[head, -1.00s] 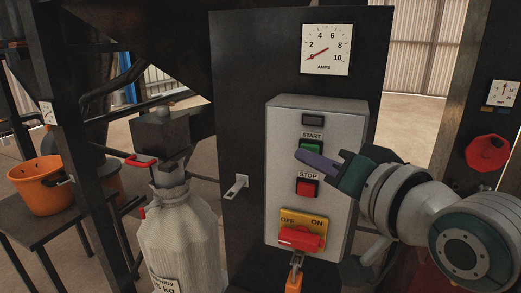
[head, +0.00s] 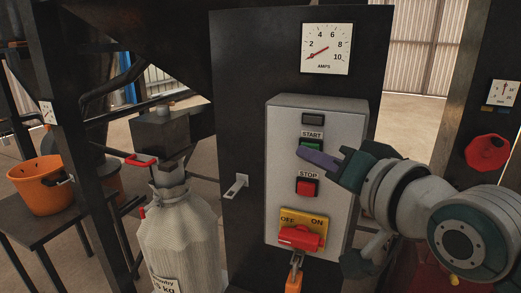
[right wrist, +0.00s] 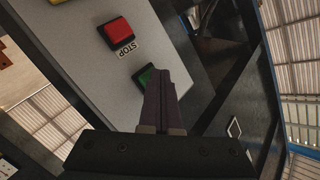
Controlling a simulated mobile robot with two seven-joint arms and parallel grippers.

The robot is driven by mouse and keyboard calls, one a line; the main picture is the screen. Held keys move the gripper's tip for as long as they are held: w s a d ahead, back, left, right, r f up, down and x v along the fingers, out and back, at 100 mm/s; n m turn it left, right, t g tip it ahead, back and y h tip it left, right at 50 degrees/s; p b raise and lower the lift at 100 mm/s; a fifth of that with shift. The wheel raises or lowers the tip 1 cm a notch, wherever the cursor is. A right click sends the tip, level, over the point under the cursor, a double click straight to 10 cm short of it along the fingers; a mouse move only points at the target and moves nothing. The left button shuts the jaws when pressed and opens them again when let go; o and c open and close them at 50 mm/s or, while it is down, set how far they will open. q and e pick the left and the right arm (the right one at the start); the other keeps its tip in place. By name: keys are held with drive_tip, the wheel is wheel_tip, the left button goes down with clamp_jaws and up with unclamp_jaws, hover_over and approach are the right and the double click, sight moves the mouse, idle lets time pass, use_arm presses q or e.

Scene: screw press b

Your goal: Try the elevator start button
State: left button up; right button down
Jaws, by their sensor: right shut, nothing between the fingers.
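The grey control box (head: 280,200) on a dark panel carries a green START button (head: 310,149) and, below it, a red STOP button (head: 307,187). The green button (right wrist: 144,76) also shows in the right wrist view, partly behind my fingers, with the red button (right wrist: 117,32) beyond it. My right gripper (head: 301,153) is shut and empty, its purple fingers across the lower edge of the green button. In the right wrist view the fingertips (right wrist: 165,74) overlap that button's edge; I cannot tell whether they touch it. My left gripper is not in view.
Below STOP, a red rotary handle (head: 300,237) sits on a yellow OFF/ON plate, with an orange padlock (head: 294,283) hanging underneath. An ammeter (head: 327,49) above has its needle near the low end. A white sack (head: 178,240) and orange pot (head: 38,188) stand left.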

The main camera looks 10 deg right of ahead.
idle(0.5)
drive_tip(key=shift+s+a+p, duration=0.45)
drive_tip(key=shift+s+p, duration=0.2)
drive_tip(key=s+a+p, duration=0.1)
drive_tip(key=s+a, duration=0.1)
drive_tip(key=s+p, duration=0.1)
drive_tip(key=s, duration=0.1)
drive_tip(key=shift+s+a+p, duration=0.1)
drive_tip(key=shift+a+p, duration=0.25)
drive_tip(key=shift+a, duration=0.05)
idle(1.0)
